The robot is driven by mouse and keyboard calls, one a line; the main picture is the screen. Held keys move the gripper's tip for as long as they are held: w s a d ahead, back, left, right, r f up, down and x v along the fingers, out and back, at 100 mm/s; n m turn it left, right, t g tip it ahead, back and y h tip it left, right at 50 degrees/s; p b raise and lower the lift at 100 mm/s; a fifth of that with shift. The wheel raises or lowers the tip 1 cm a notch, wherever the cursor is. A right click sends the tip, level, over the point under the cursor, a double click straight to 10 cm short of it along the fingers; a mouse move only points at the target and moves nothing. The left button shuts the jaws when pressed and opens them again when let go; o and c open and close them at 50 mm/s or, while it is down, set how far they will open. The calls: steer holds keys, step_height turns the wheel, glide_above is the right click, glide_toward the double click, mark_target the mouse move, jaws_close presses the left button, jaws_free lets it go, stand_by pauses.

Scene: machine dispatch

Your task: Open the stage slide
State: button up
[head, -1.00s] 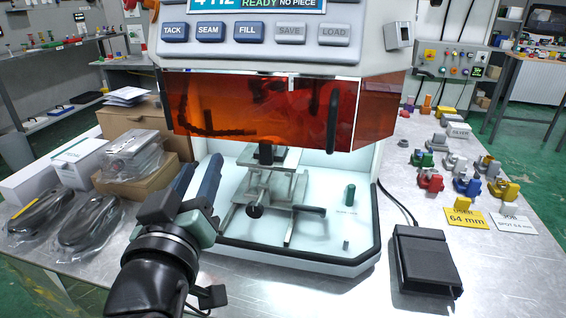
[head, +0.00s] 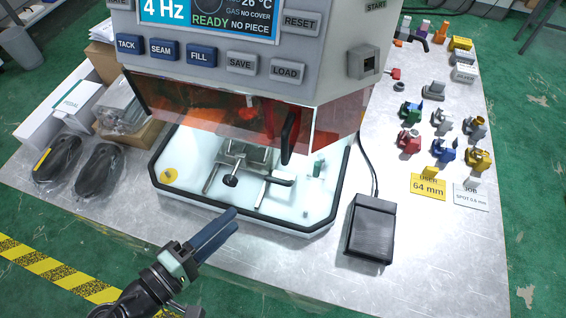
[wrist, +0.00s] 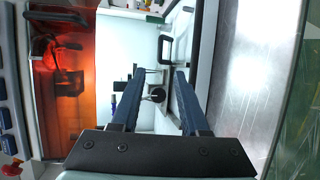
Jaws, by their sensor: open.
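The metal stage (head: 250,157) sits on the pale floor of the welding machine's lit chamber, below the orange shield. The knob also shows in the wrist view (wrist: 157,95), between and beyond my fingers. My gripper (head: 234,216) is open and empty, its blue fingers pointing at the chamber from the front left. The tips are near the black front rim and apart from the knob. The stage's rear is partly hidden by the shield.
The orange shield (head: 215,108) with a black vertical handle (head: 289,137) hangs over the chamber. A black-rimmed tray edge (head: 262,222) bounds its front. A black pedal (head: 371,228) stands to the right, and several coloured fixtures lie farther right. The table's front is clear.

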steer(key=p+x, duration=0.1)
steer(key=x, duration=1.1)
steer(key=shift+w+d, duration=0.1)
jaws_close()
stand_by(1.0)
